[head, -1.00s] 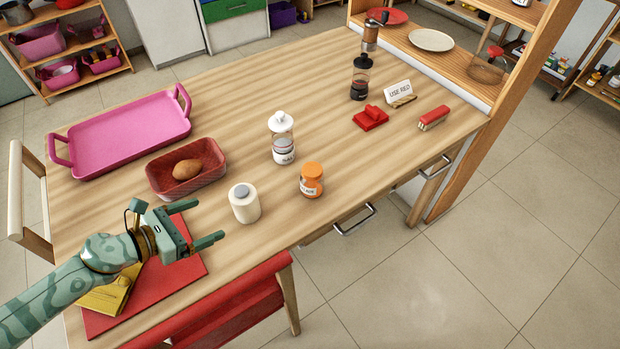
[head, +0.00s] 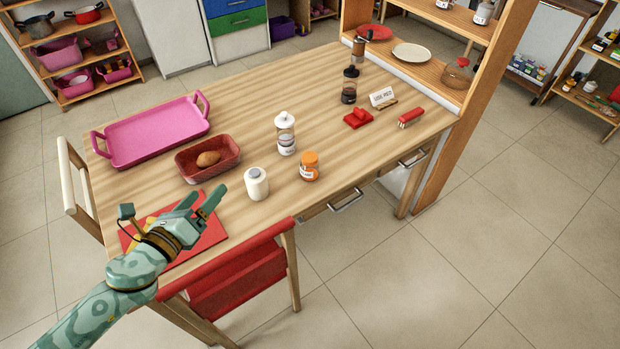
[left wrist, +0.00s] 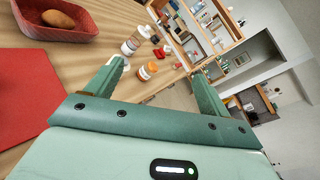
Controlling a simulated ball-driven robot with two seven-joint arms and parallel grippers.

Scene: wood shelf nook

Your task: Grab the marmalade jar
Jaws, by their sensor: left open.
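The marmalade jar is most likely the small orange jar (head: 309,167) with an orange lid and a pale label. It stands upright near the table's front edge, and in the left wrist view it (left wrist: 147,71) shows between my fingers, some way beyond them. My left gripper (head: 205,197) is open and empty, above the red mat at the table's left front, to the left of the jar and apart from it. In the left wrist view its fingers (left wrist: 158,72) frame the jar. My right gripper is not in view.
A cream jar (head: 256,184) stands between my left gripper and the orange jar. A clear white-topped shaker (head: 285,134) stands behind them. A red basket (head: 220,169) holds a potato-like item; a pink tray (head: 153,140) lies behind. A red chair (head: 240,282) stands at the front edge.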

